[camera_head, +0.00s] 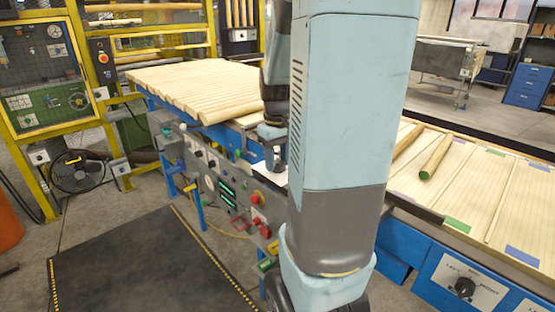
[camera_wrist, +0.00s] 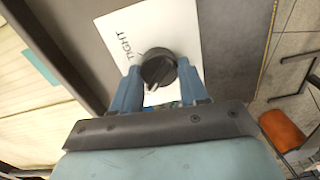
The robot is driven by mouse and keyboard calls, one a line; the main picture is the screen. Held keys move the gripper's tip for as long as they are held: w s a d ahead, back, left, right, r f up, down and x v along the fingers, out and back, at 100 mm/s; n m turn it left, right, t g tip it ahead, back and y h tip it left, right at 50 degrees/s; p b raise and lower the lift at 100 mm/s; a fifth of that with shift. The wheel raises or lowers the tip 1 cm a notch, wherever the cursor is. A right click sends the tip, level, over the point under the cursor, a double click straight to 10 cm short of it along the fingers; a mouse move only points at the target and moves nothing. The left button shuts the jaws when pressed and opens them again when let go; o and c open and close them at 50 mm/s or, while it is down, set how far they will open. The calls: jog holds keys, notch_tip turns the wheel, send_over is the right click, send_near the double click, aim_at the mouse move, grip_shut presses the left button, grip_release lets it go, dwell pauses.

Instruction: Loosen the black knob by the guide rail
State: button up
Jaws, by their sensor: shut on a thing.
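The black knob (camera_wrist: 158,68) sits on a white plate (camera_wrist: 120,28) with the word TIGHT printed on it, in the wrist view. My gripper (camera_wrist: 159,78) has one blue finger on each side of the knob and is shut on it. A pale pointer mark shows on the knob's lower edge. In the head view my gripper (camera_head: 273,168) is at the front of the line, partly behind my arm, and the knob there is hidden. The guide rail cannot be made out for certain.
Turned wood pieces (camera_head: 195,85) lie side by side on the line behind. A panel with a red button (camera_head: 256,197) and several switches is below. Another black knob (camera_head: 465,286) is at the right on a blue front. A dark mat (camera_head: 140,265) covers the floor.

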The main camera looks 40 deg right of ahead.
jog(key=shift+w+r, duration=0.1)
jog(key=o, duration=1.1)
jog(key=shift+c, duration=0.2)
notch_tip(320, 180, up, 14)
jog(key=shift+f, duration=0.2)
